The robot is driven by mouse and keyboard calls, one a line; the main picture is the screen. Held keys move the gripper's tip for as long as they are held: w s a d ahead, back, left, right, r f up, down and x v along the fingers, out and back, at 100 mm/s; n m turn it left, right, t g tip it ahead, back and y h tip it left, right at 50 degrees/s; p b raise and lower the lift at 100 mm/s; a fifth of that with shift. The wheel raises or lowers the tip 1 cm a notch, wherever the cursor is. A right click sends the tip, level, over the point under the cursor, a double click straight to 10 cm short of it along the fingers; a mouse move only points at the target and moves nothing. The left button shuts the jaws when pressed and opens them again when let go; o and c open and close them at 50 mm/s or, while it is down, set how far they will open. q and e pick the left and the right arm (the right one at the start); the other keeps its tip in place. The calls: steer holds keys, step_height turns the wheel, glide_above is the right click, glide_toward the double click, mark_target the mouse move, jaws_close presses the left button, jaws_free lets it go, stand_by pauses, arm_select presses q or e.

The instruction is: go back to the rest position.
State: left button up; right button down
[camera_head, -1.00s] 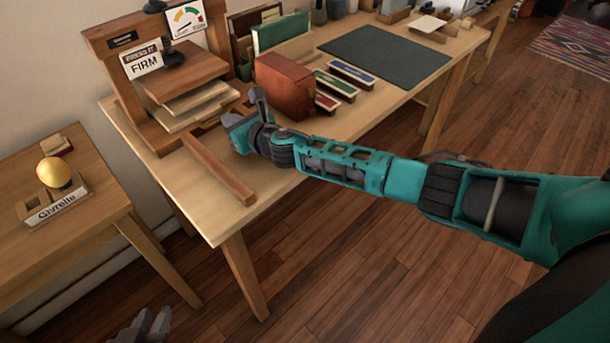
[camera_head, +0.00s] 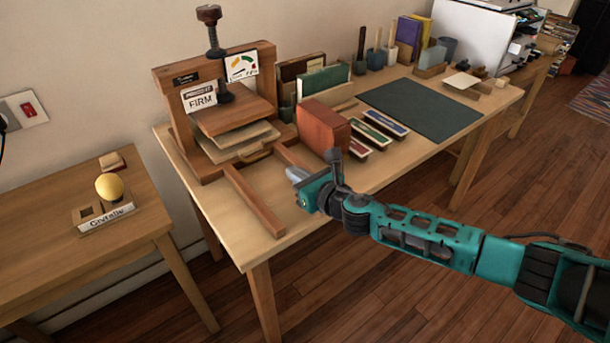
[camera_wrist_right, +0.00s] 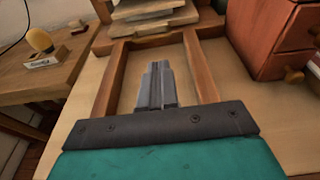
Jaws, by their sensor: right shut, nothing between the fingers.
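My right gripper (camera_head: 297,175) is at the front edge of the workbench (camera_head: 228,225), above it and to the right of the press's wooden rails. Its fingers are together with nothing between them; they also show in the right wrist view (camera_wrist_right: 156,85), over the gap between the two rails. The wooden press (camera_head: 222,105) stands at the bench's left end, with boards stacked under its screw. My left gripper does not show.
A reddish-brown drawer box (camera_head: 322,128) stands just behind my right gripper. A dark green mat (camera_head: 422,108) lies farther right. A side table (camera_head: 60,225) at left bears a yellow egg-shaped object (camera_head: 109,187) on a labelled stand. The floor in front is clear.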

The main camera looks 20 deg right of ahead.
steer(key=shift+v, duration=1.05)
steer(key=shift+s+d, duration=0.1)
steer(key=shift+s, duration=0.25)
